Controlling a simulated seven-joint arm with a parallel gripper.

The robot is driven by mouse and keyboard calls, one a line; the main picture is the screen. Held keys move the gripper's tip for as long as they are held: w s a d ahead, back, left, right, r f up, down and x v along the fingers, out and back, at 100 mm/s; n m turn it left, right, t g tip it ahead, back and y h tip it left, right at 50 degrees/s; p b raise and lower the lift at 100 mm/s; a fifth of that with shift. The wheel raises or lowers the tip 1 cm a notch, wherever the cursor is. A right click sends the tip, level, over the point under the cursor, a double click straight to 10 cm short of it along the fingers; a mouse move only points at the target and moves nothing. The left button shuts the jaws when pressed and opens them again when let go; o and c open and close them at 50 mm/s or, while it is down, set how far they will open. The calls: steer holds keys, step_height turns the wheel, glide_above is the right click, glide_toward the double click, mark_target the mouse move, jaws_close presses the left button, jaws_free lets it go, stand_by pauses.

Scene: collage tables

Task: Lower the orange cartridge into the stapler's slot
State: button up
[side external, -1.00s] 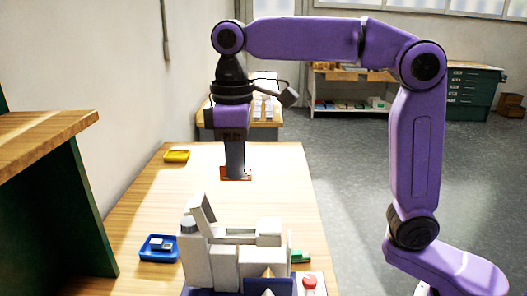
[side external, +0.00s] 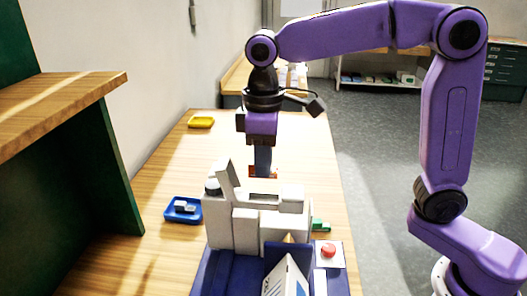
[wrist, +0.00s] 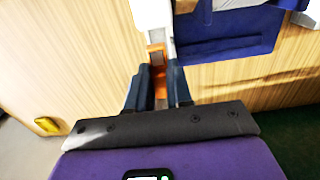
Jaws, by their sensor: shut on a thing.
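The light grey stapler (side external: 232,232) stands on a dark blue base, with a tilted block raised at its left. A dark recess (side external: 263,195) shows in its top; I cannot tell if this is the slot. My gripper (side external: 263,172) points down just behind and above the stapler's top. It is shut on the orange cartridge (side external: 254,173), of which only small parts show beside the fingers. In the wrist view, the orange cartridge (wrist: 157,57) sits between the two dark fingers of my gripper (wrist: 160,88), close to the white stapler part (wrist: 152,14). I cannot tell whether they touch.
A blue tray (side external: 172,216) with small pale pieces lies left of the stapler. A yellow tray (side external: 201,121) is at the back left. A red button (side external: 328,251) and a green piece (side external: 321,225) are at the right.

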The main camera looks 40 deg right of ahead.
steer(key=shift+f, duration=2.75)
steer(key=shift+f, duration=0.1)
steer(key=o, duration=0.9)
step_height(320, 180, up, 18)
steer(key=shift+f, duration=0.25)
steer(key=shift+f, duration=0.1)
